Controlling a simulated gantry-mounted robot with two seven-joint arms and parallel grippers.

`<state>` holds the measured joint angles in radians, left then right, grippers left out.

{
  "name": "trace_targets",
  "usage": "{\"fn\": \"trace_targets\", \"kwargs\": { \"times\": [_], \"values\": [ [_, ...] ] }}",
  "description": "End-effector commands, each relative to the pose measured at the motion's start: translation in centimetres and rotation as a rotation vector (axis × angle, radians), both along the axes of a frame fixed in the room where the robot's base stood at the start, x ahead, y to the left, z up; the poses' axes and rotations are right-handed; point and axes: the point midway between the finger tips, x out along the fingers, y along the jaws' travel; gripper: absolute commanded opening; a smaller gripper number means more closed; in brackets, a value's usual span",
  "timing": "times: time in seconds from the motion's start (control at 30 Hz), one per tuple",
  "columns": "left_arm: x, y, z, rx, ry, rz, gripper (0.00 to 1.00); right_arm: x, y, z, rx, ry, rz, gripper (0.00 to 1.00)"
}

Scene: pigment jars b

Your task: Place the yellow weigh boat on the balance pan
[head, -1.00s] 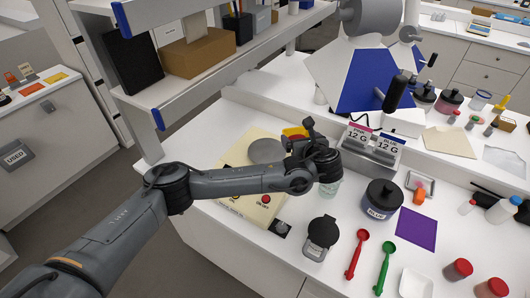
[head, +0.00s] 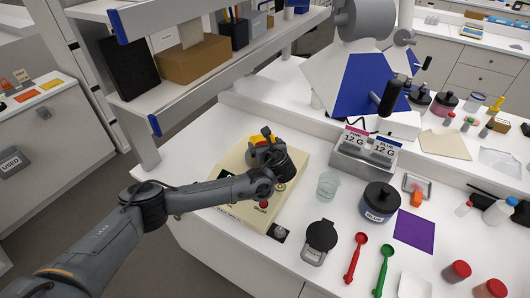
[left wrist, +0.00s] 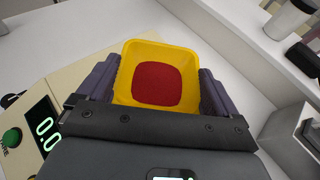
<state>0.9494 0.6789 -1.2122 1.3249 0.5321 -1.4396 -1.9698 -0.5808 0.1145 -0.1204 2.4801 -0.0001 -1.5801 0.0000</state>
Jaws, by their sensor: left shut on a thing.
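The yellow weigh boat (head: 256,140) is held by my left gripper (head: 264,152) over the back part of the cream balance (head: 290,172). In the left wrist view, the boat (left wrist: 160,51) sits level between the two dark fingers and holds red powder (left wrist: 158,86). My left gripper is shut on it. The round grey pan is hidden behind the gripper and boat, so I cannot tell whether the boat touches it. The balance (left wrist: 22,112) also shows at the left of the wrist view, its display (left wrist: 44,127) reading about 0.0. My right gripper is out of view.
A clear glass beaker (head: 328,186) stands right of the balance. A shelf (head: 215,70) overhangs behind.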

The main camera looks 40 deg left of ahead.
Motion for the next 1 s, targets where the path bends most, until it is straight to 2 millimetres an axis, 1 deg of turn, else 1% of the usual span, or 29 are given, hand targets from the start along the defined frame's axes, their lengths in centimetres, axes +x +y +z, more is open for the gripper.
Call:
{"fn": "trace_targets", "kwargs": {
  "times": [0.1, 0.23, 0.3, 0.63, 0.67, 0.7, 1.0],
  "values": [
    [-0.1, -0.1, -1.7, 0.001, 0.004, -0.001, 0.65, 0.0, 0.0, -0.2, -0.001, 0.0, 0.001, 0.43],
    [0.0, -0.1, -3.2, 0.0, 0.002, -0.001, 0.65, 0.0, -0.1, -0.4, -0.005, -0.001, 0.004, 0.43],
    [-0.1, -0.1, -3.4, 0.0, 0.002, -0.001, 0.65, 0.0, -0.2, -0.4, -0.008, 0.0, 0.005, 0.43],
    [0.0, -0.1, -3.5, 0.002, 0.002, -0.001, 0.65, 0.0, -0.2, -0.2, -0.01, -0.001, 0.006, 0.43],
    [0.0, -0.1, -3.6, 0.002, 0.002, -0.001, 0.96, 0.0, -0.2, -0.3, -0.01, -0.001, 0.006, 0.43],
    [0.0, -0.1, -3.6, 0.001, 0.001, -0.001, 1.0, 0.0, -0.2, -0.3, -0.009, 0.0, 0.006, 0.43],
    [-0.1, -0.1, -3.3, 0.0, 0.0, -0.001, 1.0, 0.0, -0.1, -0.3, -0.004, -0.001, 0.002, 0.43]
  ]
}}
